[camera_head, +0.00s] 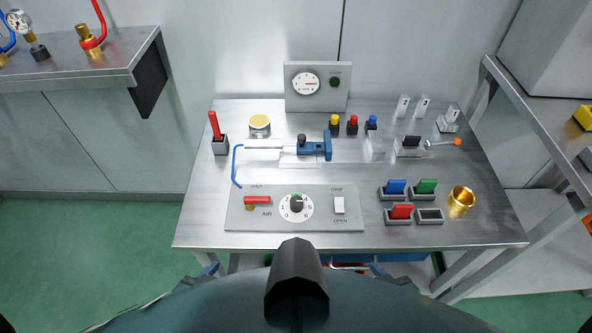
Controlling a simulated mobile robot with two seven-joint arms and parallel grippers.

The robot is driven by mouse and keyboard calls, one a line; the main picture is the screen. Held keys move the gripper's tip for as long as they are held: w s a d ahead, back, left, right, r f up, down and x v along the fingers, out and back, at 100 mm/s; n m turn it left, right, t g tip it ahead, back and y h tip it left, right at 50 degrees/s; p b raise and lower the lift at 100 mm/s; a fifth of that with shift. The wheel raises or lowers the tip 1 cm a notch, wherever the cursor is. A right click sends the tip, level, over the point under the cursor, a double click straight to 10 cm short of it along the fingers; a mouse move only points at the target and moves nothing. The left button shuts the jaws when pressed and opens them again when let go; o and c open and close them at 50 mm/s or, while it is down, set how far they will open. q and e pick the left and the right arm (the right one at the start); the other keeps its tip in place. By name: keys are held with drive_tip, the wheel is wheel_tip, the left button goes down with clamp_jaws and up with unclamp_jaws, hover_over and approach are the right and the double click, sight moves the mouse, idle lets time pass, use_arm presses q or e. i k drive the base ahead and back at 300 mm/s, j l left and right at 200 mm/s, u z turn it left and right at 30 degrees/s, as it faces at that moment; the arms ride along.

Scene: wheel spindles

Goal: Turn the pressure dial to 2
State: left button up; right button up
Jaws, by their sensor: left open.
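The pressure dial (296,207) is a round white face with a dark knob in the middle of the grey control panel (236,218). Small numbers ring it, and a green mark sits at its top edge. The knob's exact setting is too small to read. A gauge (306,83) with a white face and a reddish needle pointing right stands on a grey box behind. Neither of my grippers can be made out in the view, and nothing touches the dial.
A red lever (257,200) lies left of the dial and a white rocker switch (339,205) right of it. A blue fixture (314,146) with a hose stands behind the panel. Coloured blocks in holders (400,213) and a brass cup (461,200) are at right.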

sight(296, 202)
drive_tip(key=k+l, duration=0.25)
drive_tip(key=k, duration=0.15)
drive_tip(key=k+l, duration=0.2)
drive_tip(key=k, duration=0.2)
drive_tip(key=k+l, duration=0.25)
drive_tip(key=k, duration=0.1)
